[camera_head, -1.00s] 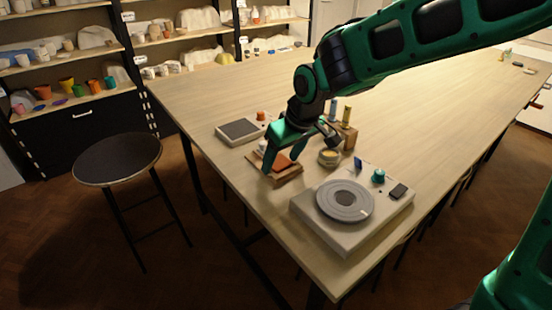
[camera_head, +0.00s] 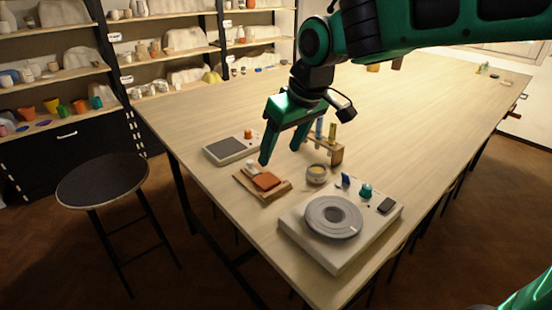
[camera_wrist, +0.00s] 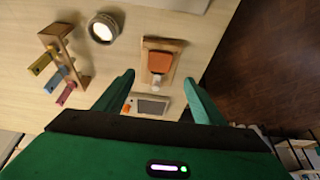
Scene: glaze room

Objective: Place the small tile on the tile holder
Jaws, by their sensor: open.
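The small tile appears to be the flat orange square (camera_head: 267,181), which also shows in the wrist view (camera_wrist: 160,62). It lies flat on a wooden board (camera_head: 246,184), which seems to be the tile holder and also shows in the wrist view (camera_wrist: 148,46). A small white piece (camera_head: 252,170) is beside the tile at one end of the board. My gripper (camera_head: 281,155) is open and empty above the board, apart from the tile. In the wrist view its fingertips (camera_wrist: 159,79) are spread, with the board between and beyond them.
A wooden rack (camera_head: 337,155) with several upright coloured strips stands right of my gripper. A round jar (camera_head: 316,174) is close to the board. A white wheel unit (camera_head: 341,257) is nearer the front. A grey-topped scale (camera_head: 228,149) sits behind.

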